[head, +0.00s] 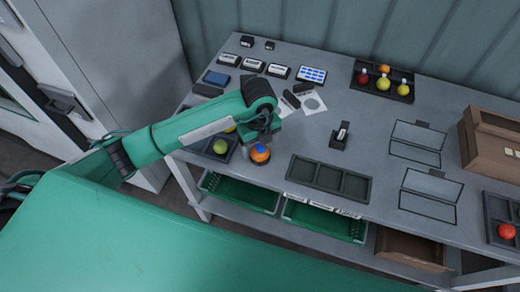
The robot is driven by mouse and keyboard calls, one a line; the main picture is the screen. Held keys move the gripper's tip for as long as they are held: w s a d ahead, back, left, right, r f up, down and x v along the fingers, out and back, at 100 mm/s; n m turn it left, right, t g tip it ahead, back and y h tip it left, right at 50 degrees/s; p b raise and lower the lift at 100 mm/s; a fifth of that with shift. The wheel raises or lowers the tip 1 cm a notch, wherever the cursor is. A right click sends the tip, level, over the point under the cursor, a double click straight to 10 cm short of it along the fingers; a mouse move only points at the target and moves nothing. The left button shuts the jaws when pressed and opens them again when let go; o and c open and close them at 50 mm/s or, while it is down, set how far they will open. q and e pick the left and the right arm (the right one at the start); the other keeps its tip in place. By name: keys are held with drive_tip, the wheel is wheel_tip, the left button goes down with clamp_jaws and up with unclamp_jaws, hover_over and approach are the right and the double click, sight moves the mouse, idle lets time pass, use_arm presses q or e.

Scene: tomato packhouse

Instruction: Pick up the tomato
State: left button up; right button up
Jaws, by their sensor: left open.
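My left gripper (262,138) points down over the table's front edge and is open. Just below it is an orange tomato (260,154) with a blue patch beside it, on a small dark round base. The gripper partly covers it, and I cannot tell whether the fingers touch it. A yellow-green tomato (220,147) lies in a dark tray (222,157) left of the gripper, partly behind my arm. At the back, another dark tray (403,95) holds orange and yellow tomatoes (383,84). A red tomato (506,231) lies in a tray at the right edge. My right gripper is not in view.
An empty divided tray (329,178) lies on the grey table (310,135) near its front edge. Green crates (239,190) sit on the shelf below.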

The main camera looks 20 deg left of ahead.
use_arm(q)
wheel_tip(320, 180, down, 2)
drive_tip(key=shift+f, duration=0.1)
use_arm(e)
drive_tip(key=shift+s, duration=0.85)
use_arm(q)
drive_tip(key=c, duration=0.8)
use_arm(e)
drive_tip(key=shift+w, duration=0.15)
